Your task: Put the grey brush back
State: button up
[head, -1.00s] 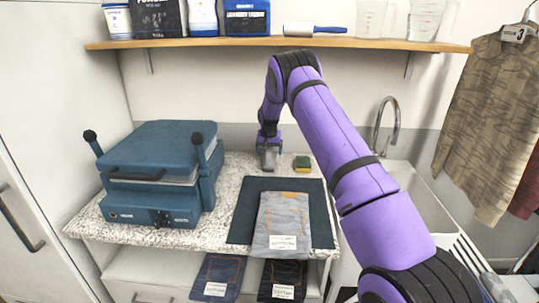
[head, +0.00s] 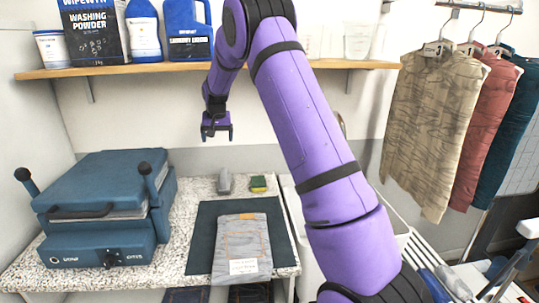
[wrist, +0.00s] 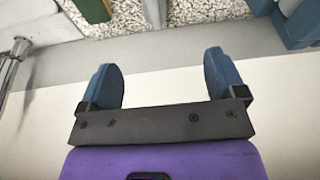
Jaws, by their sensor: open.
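The grey brush (head: 224,182) stands on the speckled counter near the back wall, between the blue press and the sponge. In the wrist view a grey piece that appears to be the brush (wrist: 152,12) shows at the top edge, mostly cut off. My gripper (head: 216,134) hangs above the brush in front of the wall, apart from it. In the wrist view my gripper (wrist: 163,82) has its two blue fingers wide apart with nothing between them.
A green and yellow sponge (head: 258,184) lies right of the brush. The blue press (head: 105,205) fills the left of the counter. Folded grey jeans (head: 241,245) lie on a dark mat (head: 204,235). The wooden shelf (head: 150,69) with bottles is above. Clothes (head: 437,125) hang at right.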

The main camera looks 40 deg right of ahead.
jog(key=s+a+r+n, duration=0.1)
jog(key=s+a+r, duration=0.2)
jog(key=s+r, duration=0.4)
jog(key=s+a+r+n+t+y, duration=0.1)
jog(key=s+a+r, duration=0.35)
jog(key=s, duration=0.35)
jog(key=s+a+r+n, duration=0.1)
jog(key=s+a+r, duration=0.2)
jog(key=s+r, duration=0.4)
jog(key=s+a+f+n, duration=0.1)
jog(key=s+a, duration=0.2)
jog(key=s, duration=1.1)
jog(key=s+a+f+n+t, duration=0.1)
jog(key=s+a+f+n, duration=0.1)
jog(key=s, duration=1.2)
jog(key=shift+a+f, duration=0.15)
jog(key=shift+a, duration=0.35)
